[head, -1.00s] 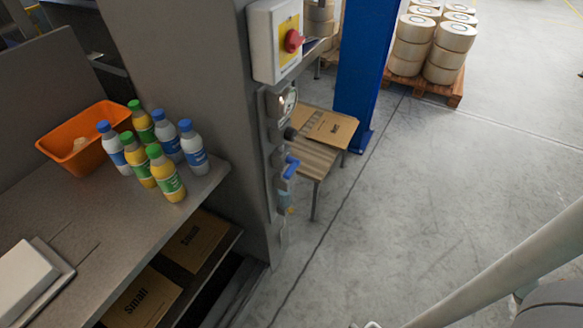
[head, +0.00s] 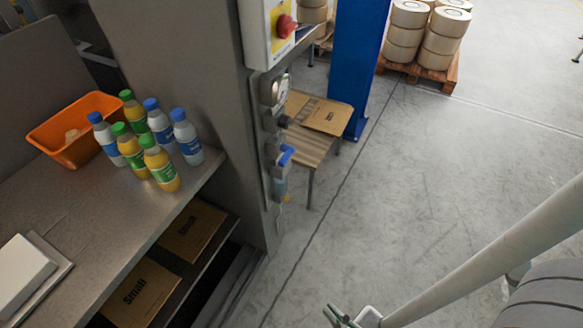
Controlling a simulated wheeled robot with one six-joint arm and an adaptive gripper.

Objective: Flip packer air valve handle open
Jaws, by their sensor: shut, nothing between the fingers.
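The air valve has a blue handle (head: 286,155) on the air unit fixed to the edge of the grey packer column. A round gauge (head: 279,88) sits above it. The handle angles across the unit, and its exact setting is too small to tell. My gripper (head: 338,316) shows at the bottom edge, partly cut off. Its fingers are shut and empty, well below and to the right of the valve, apart from it.
A red switch knob (head: 286,26) on a yellow and white box juts out above the valve. A small table (head: 308,148) with flat cardboard and a blue post (head: 354,70) stand behind. Bottles (head: 160,165) and an orange bin (head: 62,143) sit on the left shelf.

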